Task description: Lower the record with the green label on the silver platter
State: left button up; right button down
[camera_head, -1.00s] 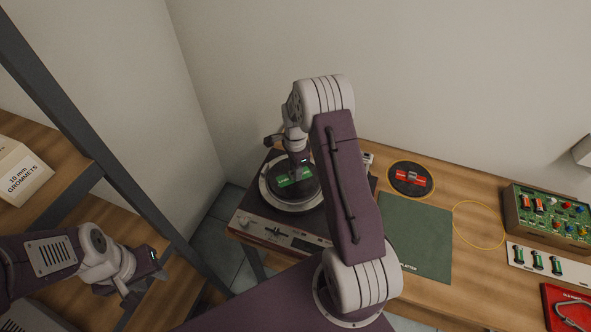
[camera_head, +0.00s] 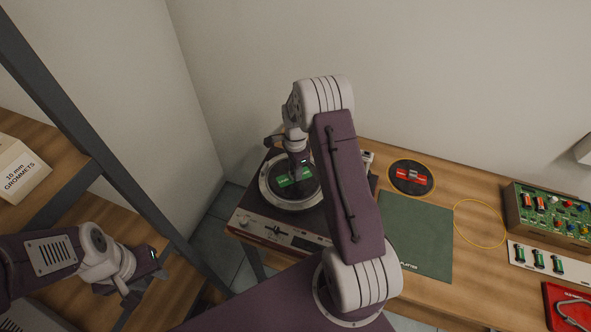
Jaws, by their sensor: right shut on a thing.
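The black record with the green label (camera_head: 297,178) is over the silver platter (camera_head: 268,193) of the turntable (camera_head: 283,226), near its middle. My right gripper (camera_head: 297,170) points down at the label and is shut on the record; its fingertips are partly hidden. The platter's silver rim shows around the record; I cannot tell whether the record touches the platter. My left gripper (camera_head: 133,289) is at the lower left, away from the turntable, and its finger gap is unclear.
A record with a red label (camera_head: 411,178) lies on the bench inside a yellow ring. A green mat (camera_head: 417,235), an empty yellow ring (camera_head: 480,223) and a circuit box (camera_head: 549,216) lie to the right. A grommets box (camera_head: 20,170) stands on the left shelf.

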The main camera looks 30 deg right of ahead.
jog(key=shift+f, duration=0.15)
jog(key=c, duration=1)
grip_release()
notch_tip(320, 180, up, 15)
jog(key=p, duration=0.4)
dwell(0.7)
